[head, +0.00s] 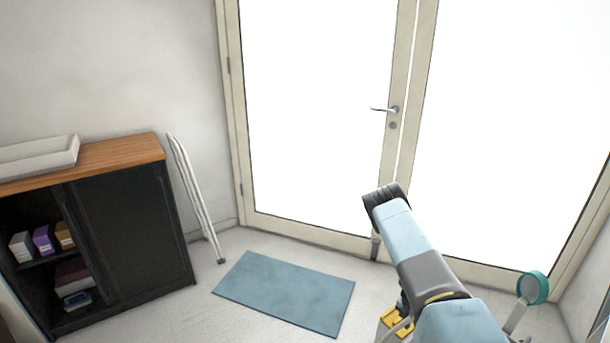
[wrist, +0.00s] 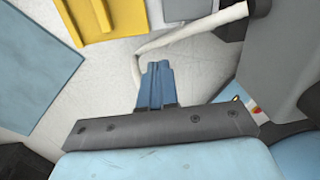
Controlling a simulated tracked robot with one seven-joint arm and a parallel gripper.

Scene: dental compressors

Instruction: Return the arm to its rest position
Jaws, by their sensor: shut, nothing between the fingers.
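My gripper (wrist: 156,68) shows in the wrist view as two blue fingers pressed together at the middle, in front of a dark grey mount. It is shut and holds nothing. The fingertips point toward pale floor and a whitish hose or cable, and I see no contact with anything. In the head view my light blue and grey arm rises from the lower right toward the doors, and its fingers cannot be made out there.
A blue mat (head: 284,292) lies on the floor; a dark cabinet (head: 130,235) with a wooden top carries a white tray (head: 40,158). A folded white frame (head: 193,195) leans on the wall. Glazed double doors (head: 315,110) stand behind my arm. A teal round object (head: 533,288) is at right.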

